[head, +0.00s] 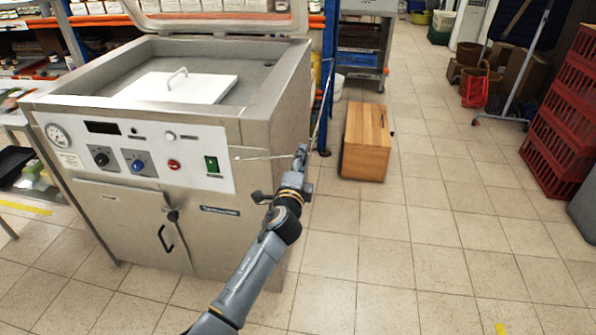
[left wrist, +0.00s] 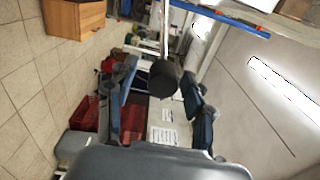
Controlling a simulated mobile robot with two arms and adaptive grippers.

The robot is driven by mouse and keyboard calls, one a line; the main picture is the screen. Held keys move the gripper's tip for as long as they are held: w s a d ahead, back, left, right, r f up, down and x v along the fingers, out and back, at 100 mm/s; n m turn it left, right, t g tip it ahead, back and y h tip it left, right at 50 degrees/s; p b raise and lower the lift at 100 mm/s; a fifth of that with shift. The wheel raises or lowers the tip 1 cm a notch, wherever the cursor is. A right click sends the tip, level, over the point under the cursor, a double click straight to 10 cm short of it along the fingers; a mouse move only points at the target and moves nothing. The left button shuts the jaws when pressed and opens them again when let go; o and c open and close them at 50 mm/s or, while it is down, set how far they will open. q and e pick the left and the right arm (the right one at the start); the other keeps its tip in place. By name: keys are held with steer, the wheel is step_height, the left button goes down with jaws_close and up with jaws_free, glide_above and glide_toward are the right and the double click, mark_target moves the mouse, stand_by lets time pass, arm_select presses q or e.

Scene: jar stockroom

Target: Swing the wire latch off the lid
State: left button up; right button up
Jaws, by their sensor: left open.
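The lid (head: 225,27) of the steel machine stands raised at the top edge of the head view, only its lower frame showing. A thin rod (head: 320,120) runs down beside the machine's right side to a dark knob (head: 324,153); I cannot tell whether it is the wire latch. A thin pale rod (head: 265,157) also runs sideways from the front panel towards my gripper. My left gripper (head: 302,152) is by the machine's front right corner. In the left wrist view its fingers (left wrist: 160,105) are open, with a black knob (left wrist: 165,78) between them, contact unclear.
The machine (head: 270,115) holds a white plate with a handle (head: 180,87). A wooden box (head: 366,143) stands on the floor right of my gripper. Red crates (head: 565,110) stack at the far right. The tiled floor at centre right is clear.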

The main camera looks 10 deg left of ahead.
arm_select(q)
steer(key=s, duration=1.1)
steer(key=shift+s+a, duration=0.2)
steer(key=shift+s, duration=0.15)
steer(key=s+a+f+n+g, duration=0.2)
steer(key=s+f+g, duration=0.15)
steer(key=f, duration=0.85)
steer(key=s+a+f+n+g+p, duration=0.15)
steer(key=s+f, duration=0.35)
steer(key=f, duration=0.7)
steer(key=s+a+f+n+g, duration=0.25)
steer(key=s+f, duration=0.25)
steer(key=f, duration=0.7)
steer(key=s+a+f+n+g, duration=0.2)
steer(key=s+f+n+g, duration=0.1)
steer(key=s+f, duration=0.55)
steer(key=s+a+f+n+g, duration=0.25)
steer(key=s+f, duration=0.35)
steer(key=s, duration=0.6)
steer(key=s+a+f+n+g, duration=0.1)
steer(key=s+f+n+g, duration=0.1)
steer(key=s, duration=0.7)
steer(key=s+a+f+n+g+p, duration=0.1)
steer(key=s+a+f+n+g, duration=0.1)
steer(key=s, duration=0.8)
steer(key=shift+s+f+n+y, duration=0.25)
steer(key=shift+f+n, duration=0.2)
steer(key=shift+f, duration=0.3)
